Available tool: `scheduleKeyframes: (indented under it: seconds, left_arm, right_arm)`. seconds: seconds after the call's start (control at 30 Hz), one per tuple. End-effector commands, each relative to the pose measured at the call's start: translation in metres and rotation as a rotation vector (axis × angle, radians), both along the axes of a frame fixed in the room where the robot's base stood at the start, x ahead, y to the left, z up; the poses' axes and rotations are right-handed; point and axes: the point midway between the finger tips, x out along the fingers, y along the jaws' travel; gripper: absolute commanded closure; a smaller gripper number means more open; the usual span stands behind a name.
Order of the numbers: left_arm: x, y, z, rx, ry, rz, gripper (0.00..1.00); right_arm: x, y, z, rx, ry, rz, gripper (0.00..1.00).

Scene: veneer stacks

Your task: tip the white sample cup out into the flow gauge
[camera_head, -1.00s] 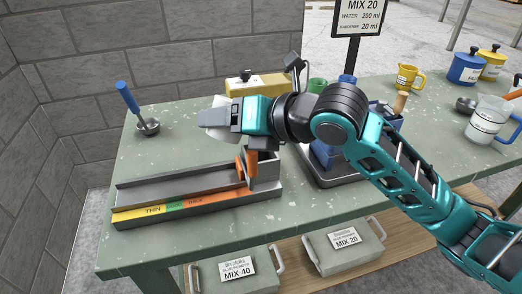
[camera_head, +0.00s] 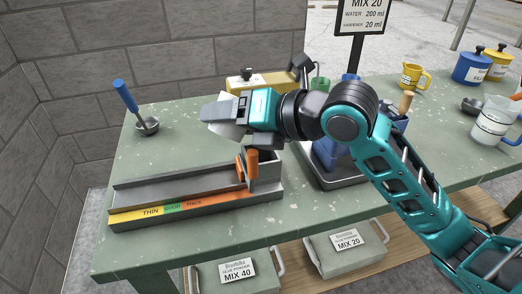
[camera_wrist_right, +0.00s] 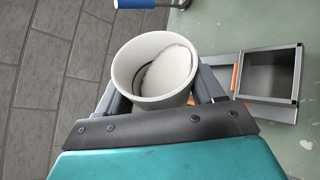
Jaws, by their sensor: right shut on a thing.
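The white sample cup (camera_head: 232,131) is held in my right gripper (camera_head: 218,112), which is shut on it above the bench. In the right wrist view the cup (camera_wrist_right: 150,101) sits between the fingers, its mouth facing the camera, with a pale mass inside. The flow gauge (camera_head: 190,182) lies on the bench below: a grey trough with a THIN, GOOD, THICK strip, an orange gate (camera_head: 252,164) and a square box (camera_head: 268,172) at its right end. The box looks empty in the right wrist view (camera_wrist_right: 272,72). The cup is left of and above the box. My left gripper is out of view.
A yellow container (camera_head: 240,86) stands behind my gripper. A scale (camera_head: 335,176) is right of the gauge, partly behind my arm. A clear jug (camera_head: 490,122) stands far right.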

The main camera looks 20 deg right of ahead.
Motion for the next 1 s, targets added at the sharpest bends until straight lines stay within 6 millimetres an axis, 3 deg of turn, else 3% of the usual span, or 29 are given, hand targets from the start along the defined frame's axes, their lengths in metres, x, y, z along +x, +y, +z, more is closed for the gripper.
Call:
scheduleKeyframes:
  seconds: [1.0]
  left_arm:
    - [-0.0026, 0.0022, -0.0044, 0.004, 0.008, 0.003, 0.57]
  right_arm:
    - [-0.0057, 0.0025, 0.0008, 0.101, 0.068, 0.013, 0.66]
